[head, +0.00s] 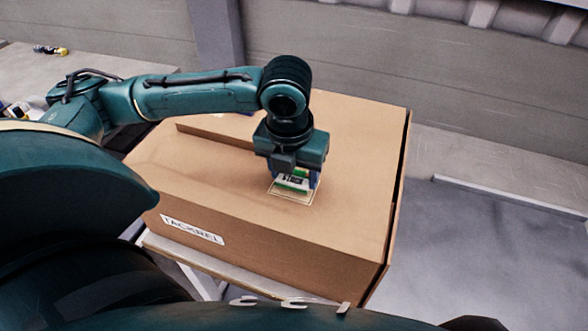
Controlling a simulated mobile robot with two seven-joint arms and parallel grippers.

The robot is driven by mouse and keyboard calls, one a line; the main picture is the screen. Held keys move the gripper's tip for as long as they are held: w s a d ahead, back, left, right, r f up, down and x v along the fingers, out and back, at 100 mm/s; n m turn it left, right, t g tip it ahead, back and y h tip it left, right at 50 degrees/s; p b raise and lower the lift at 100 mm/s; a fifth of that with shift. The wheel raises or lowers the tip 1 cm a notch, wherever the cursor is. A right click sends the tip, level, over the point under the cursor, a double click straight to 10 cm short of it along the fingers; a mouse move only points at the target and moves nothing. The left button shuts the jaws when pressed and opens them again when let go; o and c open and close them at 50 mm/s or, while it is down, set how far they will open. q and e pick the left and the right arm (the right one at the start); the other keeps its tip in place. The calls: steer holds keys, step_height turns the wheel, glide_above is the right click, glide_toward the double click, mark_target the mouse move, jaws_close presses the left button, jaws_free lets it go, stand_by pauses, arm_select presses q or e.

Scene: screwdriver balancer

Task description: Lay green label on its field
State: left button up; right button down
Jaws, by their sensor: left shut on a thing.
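The green label (293,181), green and white with dark print, is held by my left gripper (294,177), which is shut on it and points down. The field (296,198) is a pale outlined rectangle on top of the large cardboard box (352,160). The label is over the field and partly covers it. I cannot tell whether the label touches the box top. My right gripper is not in view.
A white label reading TACKREL (192,230) is on the box's front side. The box stands on a pale support (215,268).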

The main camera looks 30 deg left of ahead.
arm_select(q)
steer(key=shift+f+p, duration=0.3)
steer(key=shift+f, duration=0.05)
stand_by(0.3)
steer(key=o, duration=1.1)
steer(key=shift+o, duration=0.2)
step_height(320, 180, up, 13)
steer(key=s, duration=0.2)
steer(key=shift+d, duration=0.2)
